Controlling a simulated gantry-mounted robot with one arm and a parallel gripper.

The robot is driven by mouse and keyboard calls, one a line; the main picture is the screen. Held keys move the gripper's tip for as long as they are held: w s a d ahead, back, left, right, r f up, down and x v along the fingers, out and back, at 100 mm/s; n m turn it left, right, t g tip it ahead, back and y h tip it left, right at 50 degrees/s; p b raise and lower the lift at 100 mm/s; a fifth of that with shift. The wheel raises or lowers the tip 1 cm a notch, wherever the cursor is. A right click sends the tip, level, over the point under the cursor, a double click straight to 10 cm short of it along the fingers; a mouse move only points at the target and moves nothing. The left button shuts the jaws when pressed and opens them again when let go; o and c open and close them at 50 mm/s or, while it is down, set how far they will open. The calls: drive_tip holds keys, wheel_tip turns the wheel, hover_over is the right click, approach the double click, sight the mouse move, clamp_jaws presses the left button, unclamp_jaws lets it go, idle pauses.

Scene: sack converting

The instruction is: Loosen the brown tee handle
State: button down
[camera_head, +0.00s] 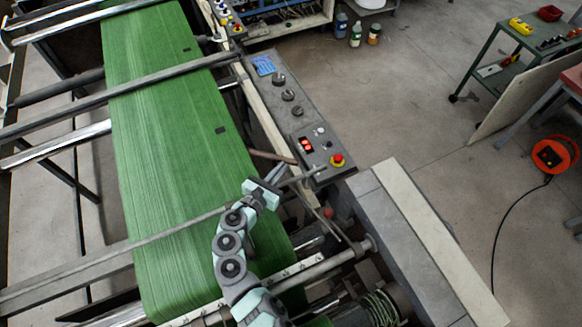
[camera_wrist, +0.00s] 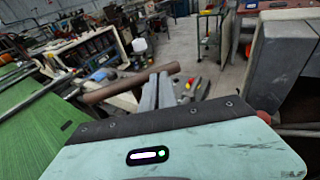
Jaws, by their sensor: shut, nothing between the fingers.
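The brown tee handle (camera_head: 272,157) is a short bar at the right edge of the green web, beside the control panel. In the wrist view the brown tee handle (camera_wrist: 115,89) lies slantwise just beyond my fingertips, with its left part in clear sight and its right end rising past them. My gripper (camera_head: 281,169) is at the handle's near side in the head view, its fingers pointing up toward it. In the wrist view my gripper (camera_wrist: 159,78) has its grey fingers together, empty. I cannot tell whether they touch the bar. The handle's stem is hidden.
The control panel (camera_head: 290,100) with black knobs and a red stop button (camera_head: 337,160) stands close on the right. A thin metal rod (camera_head: 300,182) passes near my gripper. The green web (camera_head: 165,130) fills the left. Open floor (camera_head: 420,110) lies beyond the machine.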

drive_tip(key=shift+n+y, duration=0.3)
